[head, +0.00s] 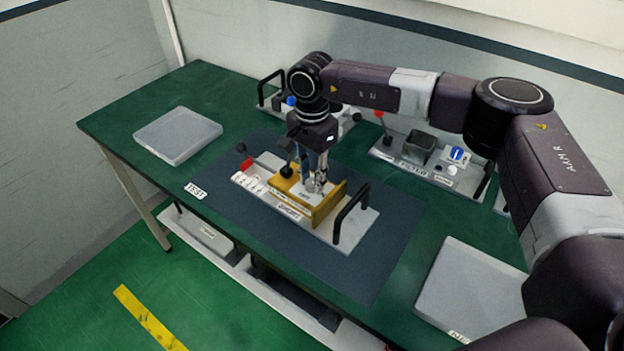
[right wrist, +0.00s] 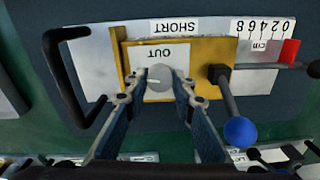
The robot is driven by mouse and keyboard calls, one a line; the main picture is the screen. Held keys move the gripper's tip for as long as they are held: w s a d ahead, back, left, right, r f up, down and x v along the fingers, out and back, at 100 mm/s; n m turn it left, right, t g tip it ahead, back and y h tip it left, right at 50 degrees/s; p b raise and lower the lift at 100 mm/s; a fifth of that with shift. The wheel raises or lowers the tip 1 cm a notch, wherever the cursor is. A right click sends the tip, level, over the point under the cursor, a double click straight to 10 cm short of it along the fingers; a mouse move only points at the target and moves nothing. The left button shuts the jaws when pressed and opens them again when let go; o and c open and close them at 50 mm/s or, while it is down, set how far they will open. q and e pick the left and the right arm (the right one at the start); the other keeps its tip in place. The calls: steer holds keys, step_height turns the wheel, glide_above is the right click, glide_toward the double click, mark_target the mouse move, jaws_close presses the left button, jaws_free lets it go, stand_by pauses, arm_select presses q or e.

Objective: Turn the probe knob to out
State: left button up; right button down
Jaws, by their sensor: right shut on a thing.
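The probe knob (right wrist: 158,77) is a small round grey knob with a white mark on its left side in the right wrist view. It sits on a white plate on a yellow block (right wrist: 202,52). An upside-down OUT label (right wrist: 169,54) lies just above it in that view. My right gripper (right wrist: 157,82) is shut on the knob, one fingertip at each side. In the head view my right gripper (head: 316,183) reaches down onto the yellow block (head: 327,205) and partly hides the knob. My left gripper is not in view.
A lever with a blue ball (right wrist: 240,132) stands close to the right finger in the wrist view. A black handle (head: 350,211) rises at the device's end. A grey tray (head: 178,135) and other devices (head: 430,160) stand apart. The dark mat (head: 365,275) is clear in front.

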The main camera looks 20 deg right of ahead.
steer(key=m+b, duration=0.2)
steer(key=m, duration=0.1)
steer(key=shift+f+b, duration=0.2)
steer(key=shift+b, duration=0.1)
steer(key=m+b, duration=0.2)
steer(key=m, duration=0.2)
steer(key=shift+r+m+b, duration=0.1)
steer(key=shift+m+b, duration=0.25)
steer(key=shift+m, duration=0.05)
steer(key=m+b, duration=0.2)
steer(key=m, duration=0.2)
steer(key=shift+r+m+b, duration=0.15)
steer(key=shift+m+b, duration=0.5)
steer(key=shift+m, duration=1.75)
steer(key=shift+w, duration=0.1)
steer(key=c, duration=1.6)
jaws_free()
